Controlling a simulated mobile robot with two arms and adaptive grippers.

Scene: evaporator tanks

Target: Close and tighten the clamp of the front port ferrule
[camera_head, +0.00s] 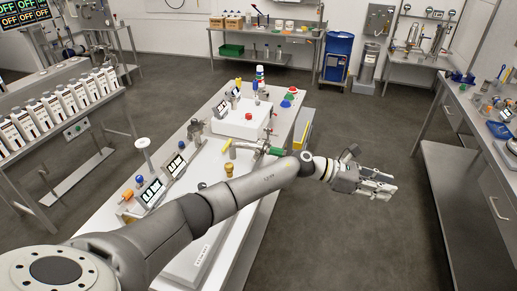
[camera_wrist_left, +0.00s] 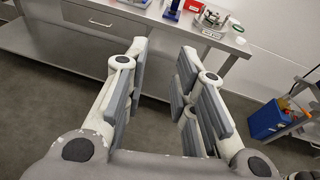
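My left arm crosses the head view from the lower left, over the white bench unit (camera_head: 207,165) with valves and fittings. My left gripper (camera_head: 388,186) is past the unit's right side, over the open floor. In the left wrist view its fingers (camera_wrist_left: 163,60) are spread wide apart with nothing between them. Metal pipe fittings with a green part (camera_head: 275,151) and a yellow handle (camera_head: 227,145) sit at the unit's middle, just behind my arm. I cannot make out the front port ferrule or its clamp; my arm hides part of the unit. My right gripper is not in view.
A steel side bench (camera_head: 480,135) stands at the right, with floor free between it and the unit. A blue bin (camera_head: 338,57) and a steel table (camera_head: 268,32) are at the back.

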